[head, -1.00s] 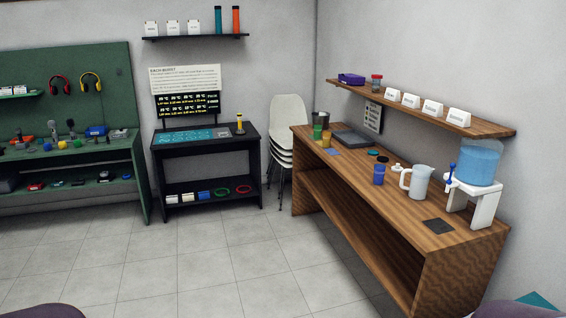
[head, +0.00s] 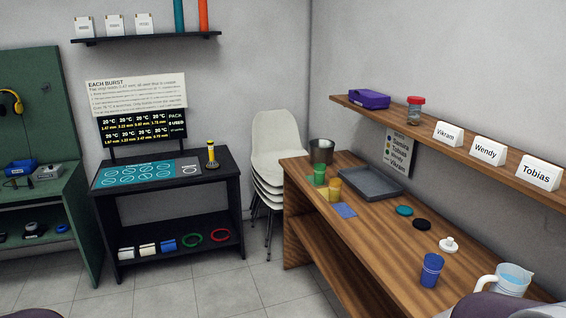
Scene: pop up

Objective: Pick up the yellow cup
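The yellow cup (head: 334,189) stands upright on the wooden counter (head: 385,222), near its far left end. A green cup (head: 319,174) stands just behind it to the left, close to it. A small blue square (head: 344,210) lies flat in front of the yellow cup. Neither of my grippers shows. Only rounded parts of my arms appear at the bottom edge, far from the cup.
A grey tray (head: 372,183) lies right of the cup and a metal container (head: 321,151) stands behind. A blue cup (head: 431,270), a white pitcher (head: 506,280) and dark discs lie nearer. A wall shelf (head: 455,141) overhangs. Stacked chairs (head: 279,160) stand left; floor between tables is open.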

